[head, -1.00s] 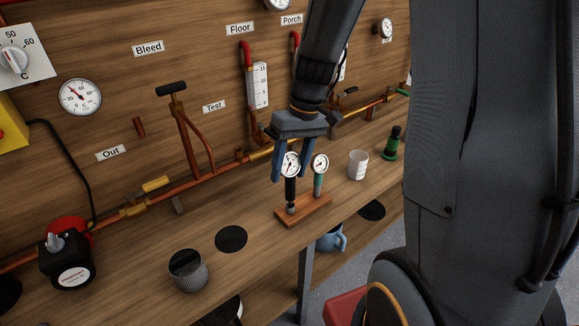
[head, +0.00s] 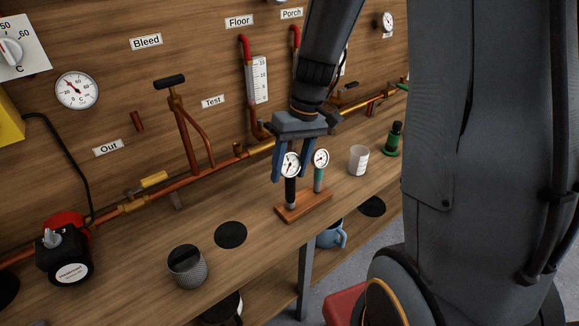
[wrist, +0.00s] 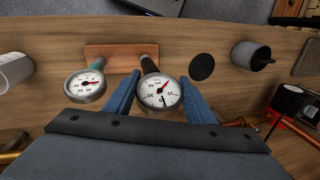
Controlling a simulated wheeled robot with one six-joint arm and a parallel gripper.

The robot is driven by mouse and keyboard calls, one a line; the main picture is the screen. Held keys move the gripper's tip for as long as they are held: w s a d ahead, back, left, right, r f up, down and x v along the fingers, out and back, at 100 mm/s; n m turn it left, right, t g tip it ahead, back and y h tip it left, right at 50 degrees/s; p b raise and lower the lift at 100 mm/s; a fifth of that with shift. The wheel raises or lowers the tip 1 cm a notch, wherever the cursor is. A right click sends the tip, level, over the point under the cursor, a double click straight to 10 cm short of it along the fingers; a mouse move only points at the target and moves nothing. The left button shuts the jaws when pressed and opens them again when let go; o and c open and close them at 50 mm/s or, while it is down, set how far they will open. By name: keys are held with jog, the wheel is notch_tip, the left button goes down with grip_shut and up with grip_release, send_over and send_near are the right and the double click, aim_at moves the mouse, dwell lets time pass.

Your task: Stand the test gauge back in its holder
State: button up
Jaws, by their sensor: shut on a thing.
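The test gauge (head: 290,166) has a round white dial and a black stem with a grey foot. My gripper (head: 291,177) is shut on it just below or around the dial, one blue finger on each side. The gauge stands upright over the left end of the wooden holder (head: 315,205), its foot at the block's top. Whether the foot is fully seated I cannot tell. A second gauge with a teal stem (head: 320,172) stands in the holder's right end. In the wrist view the held dial (wrist: 159,92) is between the fingers, the holder (wrist: 110,52) beyond it.
A white cup (head: 358,160) and a green-and-black item (head: 393,140) stand right of the holder. A black disc (head: 231,235) and a dark mesh cup (head: 187,266) are to the left. Copper piping (head: 215,168) runs along the wall behind.

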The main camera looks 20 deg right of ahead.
jog(key=shift+f, duration=0.25)
jog(key=o, duration=1.5)
jog(key=shift+c, duration=0.2)
jog(key=shift+r, duration=0.15)
jog(key=shift+p+v, duration=2.25)
jog(key=shift+v, duration=0.7)
